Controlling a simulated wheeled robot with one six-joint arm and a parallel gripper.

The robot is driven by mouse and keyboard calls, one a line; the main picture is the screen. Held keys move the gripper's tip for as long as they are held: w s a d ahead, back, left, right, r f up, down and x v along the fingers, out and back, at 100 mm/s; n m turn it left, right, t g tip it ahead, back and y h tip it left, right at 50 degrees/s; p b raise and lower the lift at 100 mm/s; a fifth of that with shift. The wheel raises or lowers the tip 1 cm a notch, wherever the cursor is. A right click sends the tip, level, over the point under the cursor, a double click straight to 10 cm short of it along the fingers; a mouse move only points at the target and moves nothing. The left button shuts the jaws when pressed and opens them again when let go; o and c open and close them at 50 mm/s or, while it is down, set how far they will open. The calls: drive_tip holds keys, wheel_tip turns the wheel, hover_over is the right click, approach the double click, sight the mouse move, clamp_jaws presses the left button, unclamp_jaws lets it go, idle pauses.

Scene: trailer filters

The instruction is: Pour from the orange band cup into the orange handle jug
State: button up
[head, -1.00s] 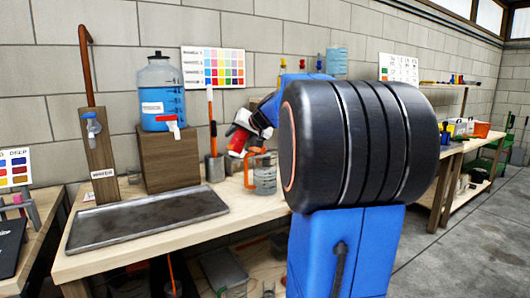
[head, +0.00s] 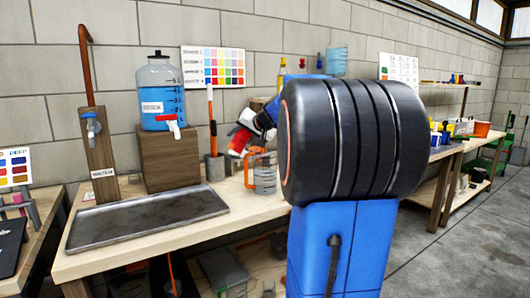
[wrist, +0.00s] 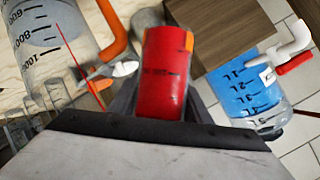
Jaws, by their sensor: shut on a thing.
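The orange handle jug (head: 264,178) is clear, stands upright on the bench and shows at the upper left of the wrist view with scale marks (wrist: 42,50). My gripper (head: 240,140) is behind and slightly above the jug in the head view, partly hidden by my arm. In the wrist view, my gripper (wrist: 160,108) is shut on a red-looking cup with orange at its edge (wrist: 162,75), which fits the orange band cup. The cup's mouth and level are hidden. I cannot tell whether anything flows from it.
A blue water dispenser (head: 161,95) stands on a wooden block (head: 168,158). A metal tray (head: 145,219) lies on the bench at the left. A grey pot (head: 214,168) holds an orange-handled tool behind the jug. The bench is clear between tray and jug.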

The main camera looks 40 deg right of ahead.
drive_tip(key=shift+f+m+y, duration=0.25)
drive_tip(key=shift+m+y, duration=0.15)
drive_tip(key=shift+m, duration=0.1)
idle(0.8)
drive_tip(key=shift+a+r+m+t+y+p, duration=0.25)
drive_tip(key=shift+r+m+t+y+p, duration=0.15)
drive_tip(key=shift+r+m+p, duration=0.2)
idle(0.9)
drive_tip(key=shift+w+a+f+m+t+y, duration=0.15)
drive_tip(key=shift+f+m+t+y, duration=0.35)
drive_tip(key=shift+m+y, duration=0.45)
idle(2.6)
drive_tip(key=shift+d+r+m, duration=0.4)
drive_tip(key=shift+d+m, duration=0.1)
drive_tip(key=shift+m, duration=0.05)
idle(1.1)
